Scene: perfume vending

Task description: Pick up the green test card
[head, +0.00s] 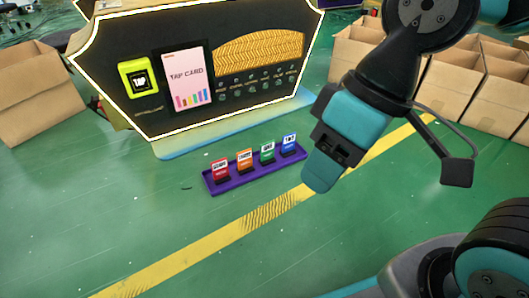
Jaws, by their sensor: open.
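The green test card (267,152) stands upright in a purple tray (222,187) on the green floor. It is third from the left in a row, between an orange card (244,160) and a blue card (289,145). A red card (220,170) stands at the left end. My gripper (322,172) is to the right of the tray, above the floor and apart from the cards. It is open, and no object shows in it. My gripper is seen from an angle, so the gap between its fingers is mostly hidden.
The dark vending panel (140,112) with a glowing edge stands behind the tray. It bears a yellow-green reader (138,79) and a "TAP CARD" screen (184,76). Cardboard boxes (440,80) stand at right, another (38,95) at left. Floor in front of the tray is clear.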

